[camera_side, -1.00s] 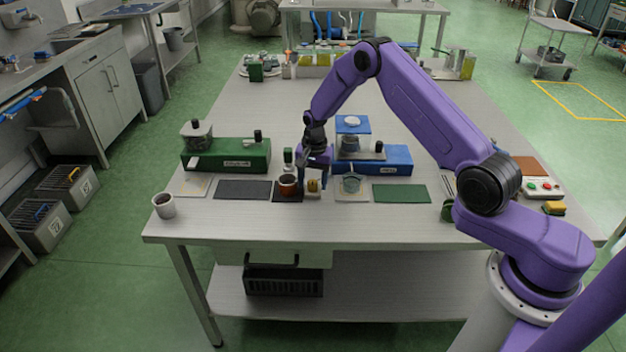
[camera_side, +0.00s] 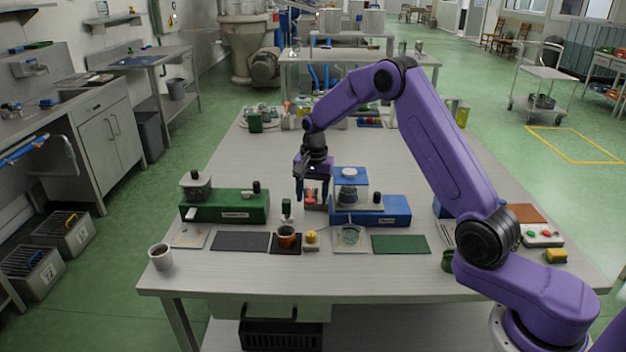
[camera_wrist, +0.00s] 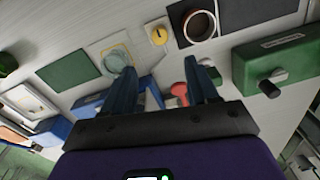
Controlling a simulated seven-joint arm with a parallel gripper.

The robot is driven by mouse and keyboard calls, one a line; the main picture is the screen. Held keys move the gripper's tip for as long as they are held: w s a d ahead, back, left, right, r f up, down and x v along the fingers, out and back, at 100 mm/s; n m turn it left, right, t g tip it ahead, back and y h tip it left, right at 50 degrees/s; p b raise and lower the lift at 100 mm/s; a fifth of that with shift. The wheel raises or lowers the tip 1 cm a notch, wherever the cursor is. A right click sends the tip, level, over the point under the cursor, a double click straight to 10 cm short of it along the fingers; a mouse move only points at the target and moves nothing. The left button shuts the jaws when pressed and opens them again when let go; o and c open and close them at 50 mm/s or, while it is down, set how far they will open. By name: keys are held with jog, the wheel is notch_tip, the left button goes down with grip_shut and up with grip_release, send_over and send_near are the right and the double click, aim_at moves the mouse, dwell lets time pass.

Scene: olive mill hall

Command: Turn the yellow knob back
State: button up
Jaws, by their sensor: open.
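The yellow knob (camera_side: 311,237) sits on a small pale base near the front middle of the table. It also shows in the wrist view (camera_wrist: 158,36), as a yellow disc with a small mark on its face. My gripper (camera_side: 312,206) is open and empty, raised behind the knob and apart from it. In the wrist view my two fingers (camera_wrist: 161,68) point toward the knob's side of the table, with the knob beyond the tips.
A red part (camera_wrist: 180,92) shows between my fingers. A brown-filled cup (camera_side: 287,235) stands left of the knob and a glass dish (camera_side: 350,234) right of it. A green machine (camera_side: 232,207) and a blue machine (camera_side: 393,211) stand behind. A dark mat (camera_side: 240,242) lies left.

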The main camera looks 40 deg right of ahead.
jog(key=shift+r, duration=2.25)
jog(key=s+a+r+n, duration=0.3)
jog(key=s+a+n, duration=0.3)
jog(key=s+a, duration=0.15)
jog(key=s+a+r+n, duration=0.3)
jog(key=s+a+n, duration=0.25)
jog(key=s, duration=0.35)
jog(key=s+d+n, duration=0.2)
jog(key=s+n, duration=0.4)
jog(key=s, duration=0.6)
jog(key=s+d+n, duration=0.2)
jog(key=s+n, duration=0.4)
jog(key=s, duration=0.7)
jog(key=shift+d, duration=0.25)
